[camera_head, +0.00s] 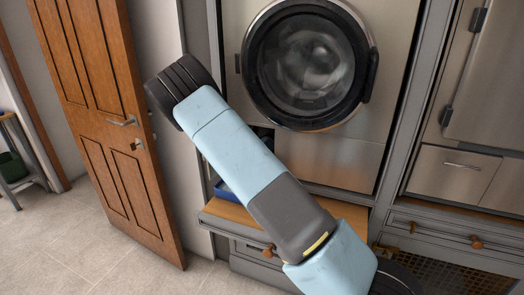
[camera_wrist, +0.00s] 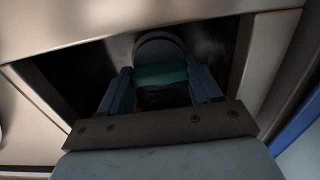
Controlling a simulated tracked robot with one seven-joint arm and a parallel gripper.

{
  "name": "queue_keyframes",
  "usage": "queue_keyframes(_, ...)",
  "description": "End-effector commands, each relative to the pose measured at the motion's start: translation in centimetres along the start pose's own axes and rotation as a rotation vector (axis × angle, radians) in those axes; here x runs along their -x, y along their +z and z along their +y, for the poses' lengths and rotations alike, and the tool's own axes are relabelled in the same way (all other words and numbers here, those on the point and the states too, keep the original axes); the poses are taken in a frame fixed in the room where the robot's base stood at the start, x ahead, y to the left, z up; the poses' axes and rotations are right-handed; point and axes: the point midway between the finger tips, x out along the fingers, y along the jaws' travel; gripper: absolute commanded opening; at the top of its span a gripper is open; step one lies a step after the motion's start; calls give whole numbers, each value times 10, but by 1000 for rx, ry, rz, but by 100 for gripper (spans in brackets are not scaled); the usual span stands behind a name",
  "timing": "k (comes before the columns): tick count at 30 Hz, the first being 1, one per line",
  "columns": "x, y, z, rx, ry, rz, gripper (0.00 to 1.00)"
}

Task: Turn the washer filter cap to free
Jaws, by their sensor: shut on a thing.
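In the wrist view my gripper (camera_wrist: 162,88) reaches into a dark recess, with one finger on each side of a teal bar. The teal bar looks like the grip of the washer filter cap (camera_wrist: 160,50), whose grey round top shows behind it. My gripper is shut on this grip. The cap's lower part is hidden by my gripper. In the head view the washer (camera_head: 308,65) stands at the back with its round door closed. My arm crosses in front of it and hides the cap and my gripper.
A small opening (camera_head: 262,134) shows at the washer's lower left, beside my arm. A blue tray (camera_head: 226,190) sits below it on a wooden pull-out shelf (camera_head: 228,211). A wooden door (camera_head: 100,100) stands at the left. The floor (camera_head: 70,245) at the lower left is clear.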

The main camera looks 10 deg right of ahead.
Motion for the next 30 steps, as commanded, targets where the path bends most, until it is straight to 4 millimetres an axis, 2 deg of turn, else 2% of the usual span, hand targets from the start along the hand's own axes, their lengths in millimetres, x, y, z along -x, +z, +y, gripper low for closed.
queue_keyframes(11,2,-3,-3,8,-6,7,33)
queue_keyframes(12,2,-3,-3,8,-6,6,65)
queue_keyframes(15,2,-3,-3,7,-5,6,74)
queue_keyframes(26,2,-1,-1,6,-2,2,74)
queue_keyframes(30,12,-1,-1,6,-3,2,74)
